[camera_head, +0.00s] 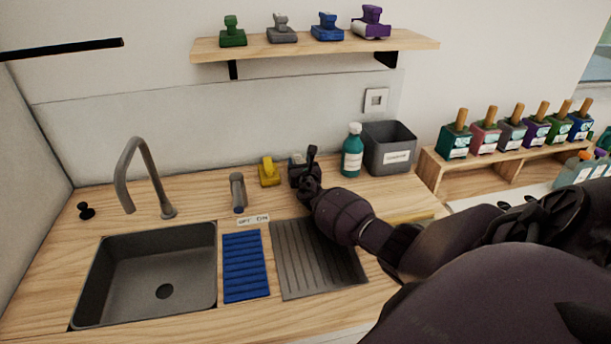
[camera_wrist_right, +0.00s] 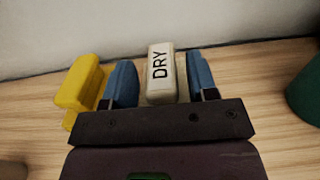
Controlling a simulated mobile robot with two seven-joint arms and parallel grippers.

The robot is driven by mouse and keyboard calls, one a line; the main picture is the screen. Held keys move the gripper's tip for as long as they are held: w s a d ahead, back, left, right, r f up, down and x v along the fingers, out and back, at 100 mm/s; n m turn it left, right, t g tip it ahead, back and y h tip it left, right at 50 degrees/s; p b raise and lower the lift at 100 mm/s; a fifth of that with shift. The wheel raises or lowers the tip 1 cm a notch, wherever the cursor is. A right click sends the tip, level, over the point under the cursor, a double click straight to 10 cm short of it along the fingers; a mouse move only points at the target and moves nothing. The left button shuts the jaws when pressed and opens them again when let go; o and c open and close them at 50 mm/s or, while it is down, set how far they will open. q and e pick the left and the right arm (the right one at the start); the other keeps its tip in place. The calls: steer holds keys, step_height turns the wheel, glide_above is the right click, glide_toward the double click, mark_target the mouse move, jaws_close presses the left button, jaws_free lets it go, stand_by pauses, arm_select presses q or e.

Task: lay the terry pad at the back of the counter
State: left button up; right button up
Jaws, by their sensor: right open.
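My left gripper is out of view.
A yellow handled block (camera_head: 269,172) sits just left of the gripper. A green bottle (camera_head: 352,152) and a grey bin (camera_head: 389,150) stand to the right. In front lie a blue ridged mat (camera_head: 245,267) and a grey ridged mat (camera_head: 310,260); the sink (camera_head: 150,275) is at left.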

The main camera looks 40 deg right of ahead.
steer(key=p+v, duration=0.2)
steer(key=v, duration=0.7)
steer(key=shift+s+r+p, duration=0.1)
steer(key=shift+s+p, duration=0.1)
steer(key=shift+p, duration=0.2)
steer(key=shift+v, duration=0.8)
